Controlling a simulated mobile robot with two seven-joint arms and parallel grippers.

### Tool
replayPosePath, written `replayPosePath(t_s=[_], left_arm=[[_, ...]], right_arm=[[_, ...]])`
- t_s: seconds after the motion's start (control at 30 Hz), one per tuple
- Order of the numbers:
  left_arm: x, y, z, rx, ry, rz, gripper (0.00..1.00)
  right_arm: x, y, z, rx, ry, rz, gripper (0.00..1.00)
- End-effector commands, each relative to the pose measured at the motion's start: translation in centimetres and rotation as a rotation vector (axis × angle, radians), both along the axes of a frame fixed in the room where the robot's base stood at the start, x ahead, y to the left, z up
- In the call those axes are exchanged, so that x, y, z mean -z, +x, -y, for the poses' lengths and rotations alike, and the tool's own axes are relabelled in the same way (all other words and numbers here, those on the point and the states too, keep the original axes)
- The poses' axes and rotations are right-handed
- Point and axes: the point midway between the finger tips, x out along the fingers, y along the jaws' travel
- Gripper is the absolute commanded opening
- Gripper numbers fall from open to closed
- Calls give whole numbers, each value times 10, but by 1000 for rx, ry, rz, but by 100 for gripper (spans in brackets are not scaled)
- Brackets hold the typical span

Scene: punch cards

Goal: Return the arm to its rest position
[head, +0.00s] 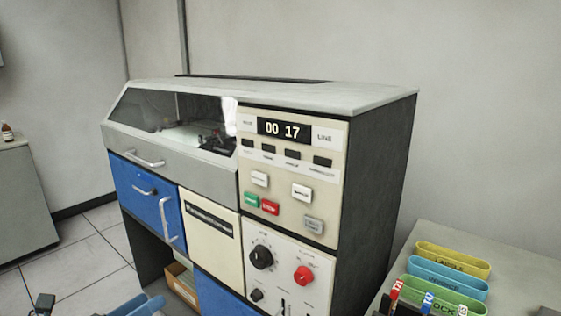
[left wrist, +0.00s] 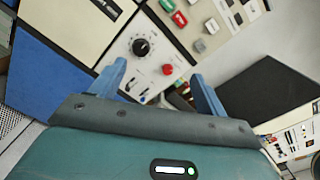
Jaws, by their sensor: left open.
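My left gripper (head: 138,304) shows only in part at the bottom edge of the head view, in front of the punch-card machine (head: 377,180). In the left wrist view its two blue fingers (left wrist: 158,85) are spread apart with nothing between them. They point toward the machine's lower control panel (left wrist: 150,60), which has black knobs and a red knob. No contact with the machine shows. My right gripper is not in view.
A grey table (head: 460,240) at the right holds yellow (head: 452,259), blue (head: 447,277) and green (head: 446,293) trays. A cardboard box (head: 182,282) sits under the machine. A grey cabinet (head: 22,205) stands at the left, with open tiled floor between.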

Motion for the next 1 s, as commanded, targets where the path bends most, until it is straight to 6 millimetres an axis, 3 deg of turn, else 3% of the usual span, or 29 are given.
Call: replayPosePath(t_s=[0.03,0.27,0.37,0.5,0.6,0.77,1.0], left_arm=[[14,-6,4,-47,-171,-108,75],[77,-31,11,-290,-889,-559,75],[119,-56,24,-442,-1268,-802,75],[174,-103,57,-676,-1781,-1126,75],[196,-129,80,-798,-2025,-1275,75],[209,-148,99,-889,-2190,-1378,75],[210,-149,100,-894,-2202,-1386,75]], right_arm=[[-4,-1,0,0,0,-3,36],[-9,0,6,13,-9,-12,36],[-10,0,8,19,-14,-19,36],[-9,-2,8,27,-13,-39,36],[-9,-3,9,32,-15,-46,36],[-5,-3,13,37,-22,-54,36],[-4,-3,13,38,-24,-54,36]])
